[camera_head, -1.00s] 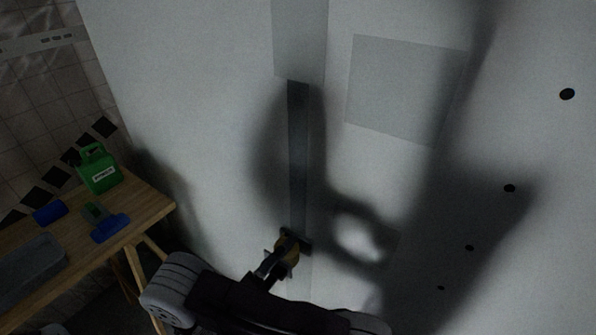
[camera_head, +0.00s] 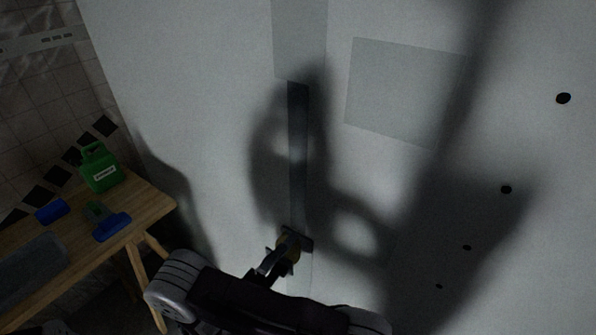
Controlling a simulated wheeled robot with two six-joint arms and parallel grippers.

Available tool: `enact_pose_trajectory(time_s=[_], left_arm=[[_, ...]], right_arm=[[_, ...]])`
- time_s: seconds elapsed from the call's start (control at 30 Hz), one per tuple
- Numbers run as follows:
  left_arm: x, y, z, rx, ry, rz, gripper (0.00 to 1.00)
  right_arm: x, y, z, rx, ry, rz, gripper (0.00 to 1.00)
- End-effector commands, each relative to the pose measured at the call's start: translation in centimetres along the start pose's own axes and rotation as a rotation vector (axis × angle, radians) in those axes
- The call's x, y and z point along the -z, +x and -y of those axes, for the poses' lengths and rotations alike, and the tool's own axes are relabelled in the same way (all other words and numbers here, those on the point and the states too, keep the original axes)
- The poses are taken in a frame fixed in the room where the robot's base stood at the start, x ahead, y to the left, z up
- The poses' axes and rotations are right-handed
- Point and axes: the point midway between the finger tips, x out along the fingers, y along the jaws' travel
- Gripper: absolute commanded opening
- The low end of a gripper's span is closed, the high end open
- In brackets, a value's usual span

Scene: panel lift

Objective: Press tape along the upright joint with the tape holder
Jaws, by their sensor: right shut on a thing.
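The white wall panel (camera_head: 200,100) fills most of the view. A dark strip of tape (camera_head: 298,150) runs down the upright joint, from below a paler grey band (camera_head: 299,40) to the tape holder. The tape holder (camera_head: 290,243), yellowish and dark, is at the lower end of the strip, close against the panel. My right gripper (camera_head: 272,262) is shut on the tape holder; my arm hides part of it. A paler line of the joint (camera_head: 300,285) shows below the holder. My left gripper is not in view.
A wooden table (camera_head: 150,205) stands at the left with a green container (camera_head: 101,168), a blue roll (camera_head: 52,211), a blue-bladed tool (camera_head: 112,227) and a grey tray (camera_head: 32,262). A grey square patch (camera_head: 403,92) and several dark dots mark the panel. Shadows cover its right part.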

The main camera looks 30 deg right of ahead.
Motion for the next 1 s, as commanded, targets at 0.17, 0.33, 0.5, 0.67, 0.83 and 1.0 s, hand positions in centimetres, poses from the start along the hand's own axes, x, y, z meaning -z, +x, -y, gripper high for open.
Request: enact_pose_trajectory(time_s=[0.17, 0.33, 0.5, 0.67, 0.83, 1.0], left_arm=[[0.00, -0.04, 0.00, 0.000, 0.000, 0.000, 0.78], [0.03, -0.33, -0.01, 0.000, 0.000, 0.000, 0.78], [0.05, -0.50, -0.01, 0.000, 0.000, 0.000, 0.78], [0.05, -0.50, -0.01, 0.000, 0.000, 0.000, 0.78], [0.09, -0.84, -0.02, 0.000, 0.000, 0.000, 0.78], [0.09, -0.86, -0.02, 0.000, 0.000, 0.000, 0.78]], right_arm=[[-0.01, 0.02, 0.04, 0.001, 0.000, 0.000, 0.19], [0.00, 0.14, 0.13, 0.001, 0.000, 0.000, 0.19], [-0.03, 0.27, 0.08, 0.001, 0.001, 0.001, 0.19], [-0.03, 0.28, 0.06, 0.001, 0.001, 0.001, 0.19], [-0.03, 0.43, 0.14, 0.001, 0.001, 0.001, 0.19], [-0.03, 0.51, 0.03, 0.001, 0.001, 0.001, 0.19]])
